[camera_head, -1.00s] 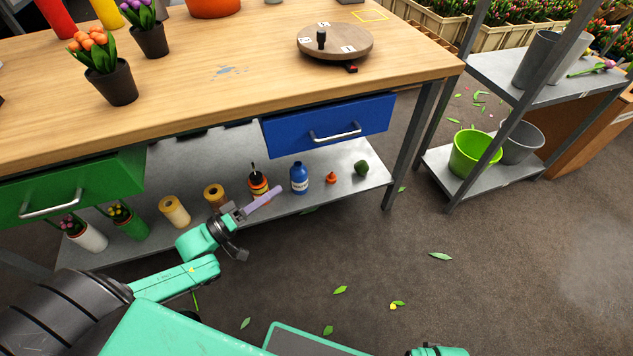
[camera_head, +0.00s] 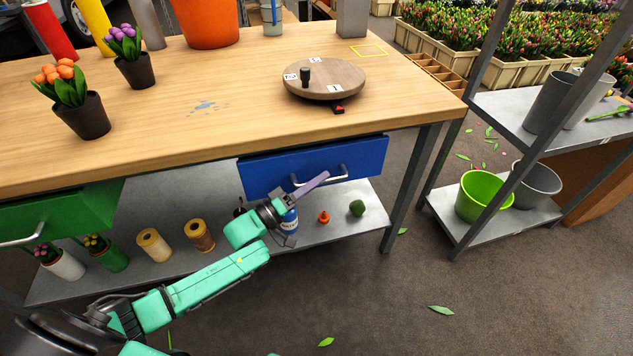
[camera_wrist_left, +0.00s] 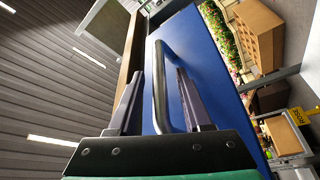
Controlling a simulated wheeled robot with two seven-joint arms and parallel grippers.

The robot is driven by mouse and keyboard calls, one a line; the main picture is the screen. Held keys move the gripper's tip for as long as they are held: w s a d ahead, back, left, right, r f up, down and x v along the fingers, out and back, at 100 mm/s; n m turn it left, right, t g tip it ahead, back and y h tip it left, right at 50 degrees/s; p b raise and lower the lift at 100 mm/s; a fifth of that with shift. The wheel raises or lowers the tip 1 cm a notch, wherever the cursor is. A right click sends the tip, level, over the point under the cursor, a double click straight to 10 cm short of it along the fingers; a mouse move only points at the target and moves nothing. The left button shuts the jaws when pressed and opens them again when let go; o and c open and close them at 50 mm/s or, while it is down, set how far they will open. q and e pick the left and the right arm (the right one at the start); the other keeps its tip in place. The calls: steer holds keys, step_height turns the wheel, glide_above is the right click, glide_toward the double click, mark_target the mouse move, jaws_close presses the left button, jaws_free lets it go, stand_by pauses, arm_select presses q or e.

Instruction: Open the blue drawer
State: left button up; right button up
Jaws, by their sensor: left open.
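The blue drawer (camera_head: 265,177) is under the right part of the wooden table, with a silver bar handle (camera_head: 339,180) across its front. My left gripper (camera_head: 314,183) is at the left part of this handle, its purple-grey fingers pointing right and up. In the left wrist view the handle (camera_wrist_left: 160,75) runs between the two open fingers of the gripper (camera_wrist_left: 157,88), with the blue drawer front (camera_wrist_left: 203,75) behind it. I see no clear contact between fingers and handle. My right gripper is out of view.
A round wooden turntable (camera_head: 325,78) sits on the tabletop (camera_head: 230,130). A green drawer (camera_head: 60,210) is at left.

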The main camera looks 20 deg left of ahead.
arm_select(q)
jaws_close()
stand_by(1.3)
